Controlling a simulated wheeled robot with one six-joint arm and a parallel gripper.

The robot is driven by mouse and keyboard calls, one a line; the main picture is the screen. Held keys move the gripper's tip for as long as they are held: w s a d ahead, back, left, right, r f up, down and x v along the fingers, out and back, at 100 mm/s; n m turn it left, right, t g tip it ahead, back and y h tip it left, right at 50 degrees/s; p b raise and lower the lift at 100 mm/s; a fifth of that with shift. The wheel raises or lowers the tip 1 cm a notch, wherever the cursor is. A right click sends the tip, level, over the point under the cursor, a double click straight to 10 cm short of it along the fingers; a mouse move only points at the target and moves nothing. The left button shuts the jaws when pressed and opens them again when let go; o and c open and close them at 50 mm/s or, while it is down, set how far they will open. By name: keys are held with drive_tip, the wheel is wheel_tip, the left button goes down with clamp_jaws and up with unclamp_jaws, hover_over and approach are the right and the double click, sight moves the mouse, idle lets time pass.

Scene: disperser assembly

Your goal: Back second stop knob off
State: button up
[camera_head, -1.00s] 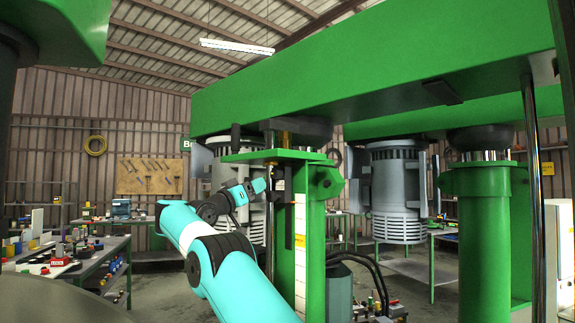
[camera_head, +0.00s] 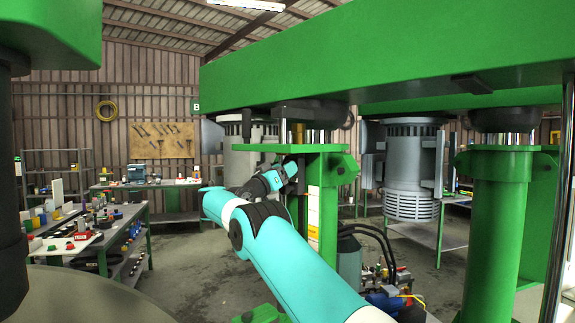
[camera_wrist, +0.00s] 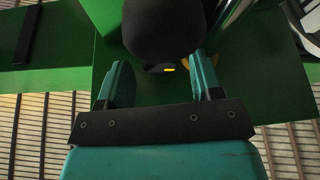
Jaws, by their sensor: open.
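My gripper (camera_wrist: 163,78) is open, with its two teal fingers apart in the wrist view. A large dark rounded knob (camera_wrist: 163,28) shows just beyond the fingertips, in line with the gap between them. A small orange mark shows at the knob's lower edge. I cannot tell whether the fingers touch it. In the head view my gripper (camera_head: 290,170) is beside the top of the green post, just under its flat top plate (camera_head: 290,148). The knob cannot be clearly made out there.
A big green beam (camera_head: 400,65) spans overhead. A grey motor (camera_head: 412,170) hangs to the right, near another green column (camera_head: 497,230). A thin metal rod (camera_head: 558,220) stands at far right. A workbench with small parts (camera_head: 95,235) is at left. Open floor lies between bench and post.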

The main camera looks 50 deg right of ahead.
drive_tip(key=shift+c, duration=0.4)
drive_tip(key=c, duration=0.9)
drive_tip(key=shift+o, duration=0.3)
drive_tip(key=shift+n+b, duration=0.45)
drive_tip(key=shift+n, duration=0.05)
drive_tip(key=shift+s+n+t+b, duration=0.1)
drive_tip(key=shift+n+t+b, duration=0.35)
drive_tip(key=shift+n+t, duration=0.4)
drive_tip(key=shift+s+n+t, duration=0.1)
drive_tip(key=shift+n+t, duration=0.25)
drive_tip(key=shift+n, duration=0.7)
drive_tip(key=n, duration=0.1)
drive_tip(key=n+t+y, duration=0.1)
drive_tip(key=n, duration=0.1)
drive_tip(key=n+t, duration=0.1)
drive_tip(key=n, duration=0.1)
drive_tip(key=shift+s+r+y+p, duration=0.1)
drive_tip(key=shift+r+y+p, duration=0.2)
drive_tip(key=shift+y+p, duration=0.1)
drive_tip(key=shift+n, duration=0.5)
